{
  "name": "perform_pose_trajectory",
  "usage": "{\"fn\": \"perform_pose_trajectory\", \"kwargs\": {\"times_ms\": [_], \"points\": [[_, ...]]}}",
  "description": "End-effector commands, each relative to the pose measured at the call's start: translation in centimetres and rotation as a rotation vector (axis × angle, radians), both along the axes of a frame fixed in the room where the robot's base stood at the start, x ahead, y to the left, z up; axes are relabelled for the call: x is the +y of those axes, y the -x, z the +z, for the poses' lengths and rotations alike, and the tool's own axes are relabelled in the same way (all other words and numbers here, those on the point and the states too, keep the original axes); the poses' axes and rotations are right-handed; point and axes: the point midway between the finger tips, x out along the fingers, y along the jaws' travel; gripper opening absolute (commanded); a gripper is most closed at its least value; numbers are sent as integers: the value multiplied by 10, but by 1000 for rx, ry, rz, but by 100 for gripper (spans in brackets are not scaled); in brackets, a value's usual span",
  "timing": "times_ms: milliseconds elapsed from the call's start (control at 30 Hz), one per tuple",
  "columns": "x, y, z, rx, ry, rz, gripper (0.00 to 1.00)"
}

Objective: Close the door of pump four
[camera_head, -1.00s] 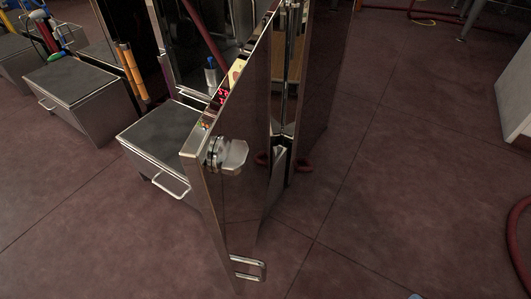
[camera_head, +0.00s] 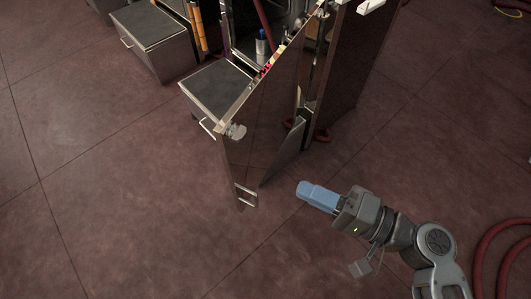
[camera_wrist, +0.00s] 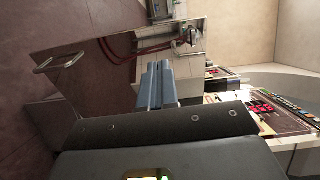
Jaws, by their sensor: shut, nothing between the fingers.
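The pump's door (camera_head: 268,108) stands wide open, a tall shiny metal panel swung out from its cabinet (camera_head: 345,75). My gripper (camera_head: 302,190), with blue fingers, is shut and empty. It appears right of the door in the head view, with visible floor between them. In the wrist view the blue fingers (camera_wrist: 156,85) point toward the door panel (camera_wrist: 110,60), whose handle (camera_wrist: 60,62) shows at left. No pump number is readable.
A metal drawer box (camera_head: 215,88) stands left of the door, and another box (camera_head: 150,35) is further back. Red hoses (camera_head: 490,255) lie on the floor at the right. The tiled floor in front is clear.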

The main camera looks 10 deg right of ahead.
Motion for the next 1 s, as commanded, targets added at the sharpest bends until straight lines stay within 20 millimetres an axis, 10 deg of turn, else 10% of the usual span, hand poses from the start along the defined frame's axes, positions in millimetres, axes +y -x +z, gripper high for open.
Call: {"fn": "perform_pose_trajectory", "kwargs": {"times_ms": [1000], "points": [[112,-83,8,-9,-27,16,0]]}}
